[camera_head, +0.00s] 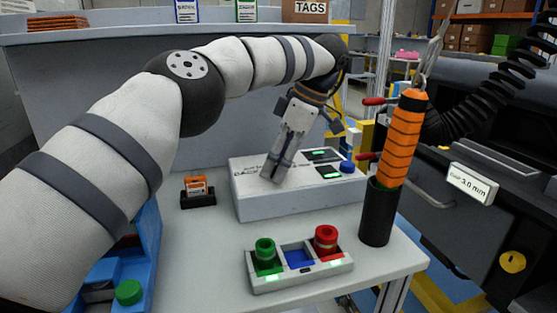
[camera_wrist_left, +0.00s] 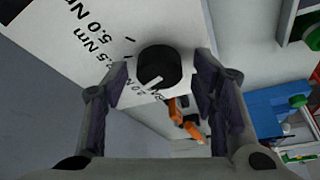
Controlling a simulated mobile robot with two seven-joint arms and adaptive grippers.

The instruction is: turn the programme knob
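The programme knob (camera_wrist_left: 160,66) is a round black knob with a white pointer mark, on the white control box (camera_head: 250,205). In the wrist view the mark is on the knob's lower-left side, near the lowest torque label. Labels including 2.5 Nm and 5.0 Nm run up to the left. My left gripper (camera_head: 272,172) is over the box's left part and hides the knob in the head view. In the wrist view its two fingers are spread, one on each side of the knob, with gaps visible. Contact is not visible. My right gripper is not in view.
An orange-handled tool (camera_head: 404,135) stands in a black holder (camera_head: 376,215) at the right. A grey tray (camera_head: 300,274) with green and red parts is in front. A small orange item (camera_head: 197,187) sits left of the box. A blue button (camera_head: 347,167) is on the box's right.

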